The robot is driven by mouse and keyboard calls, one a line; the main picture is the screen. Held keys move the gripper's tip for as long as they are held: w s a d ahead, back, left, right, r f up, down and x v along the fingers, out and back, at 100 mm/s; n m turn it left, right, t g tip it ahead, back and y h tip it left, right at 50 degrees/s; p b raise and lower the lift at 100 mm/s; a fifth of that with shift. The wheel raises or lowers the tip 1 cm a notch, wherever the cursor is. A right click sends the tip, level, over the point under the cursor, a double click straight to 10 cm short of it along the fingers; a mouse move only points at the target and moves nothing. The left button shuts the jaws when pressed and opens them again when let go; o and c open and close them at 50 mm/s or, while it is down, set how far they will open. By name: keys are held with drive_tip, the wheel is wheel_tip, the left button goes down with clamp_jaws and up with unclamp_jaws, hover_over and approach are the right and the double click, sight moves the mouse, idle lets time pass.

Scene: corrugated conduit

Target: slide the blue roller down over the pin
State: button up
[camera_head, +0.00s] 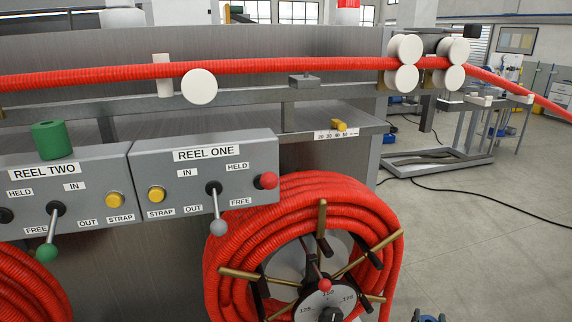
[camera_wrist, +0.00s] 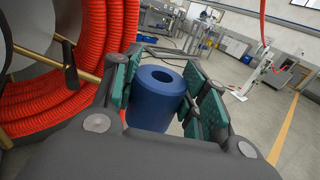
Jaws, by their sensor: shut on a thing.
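The blue roller (camera_wrist: 152,112) is a short cylinder with a hole through its top. In the wrist view it sits between the green pads of my gripper (camera_wrist: 163,88), which is shut on it. The roller's hole faces up toward the camera. In the head view only the tip of my gripper (camera_head: 429,318) shows at the bottom edge, low and right of the red coil. I cannot make out a bare pin for certain. A small grey block (camera_head: 305,80) stands on the rail under the red conduit, with a small dark part on top.
Red conduit (camera_head: 290,67) runs past white rollers (camera_head: 199,86). A green roller (camera_head: 48,140) stands on the REEL TWO box (camera_head: 90,180). The REEL ONE box (camera_head: 245,155) has levers and knobs. The red coil (camera_head: 225,250) has projecting spokes. Open floor lies right.

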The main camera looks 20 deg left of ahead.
wheel_tip(320, 180, up, 9)
drive_tip(key=a+p, duration=0.1)
drive_tip(key=p, duration=0.7)
drive_tip(key=shift+f, duration=0.2)
drive_tip(key=shift+w+a, duration=0.1)
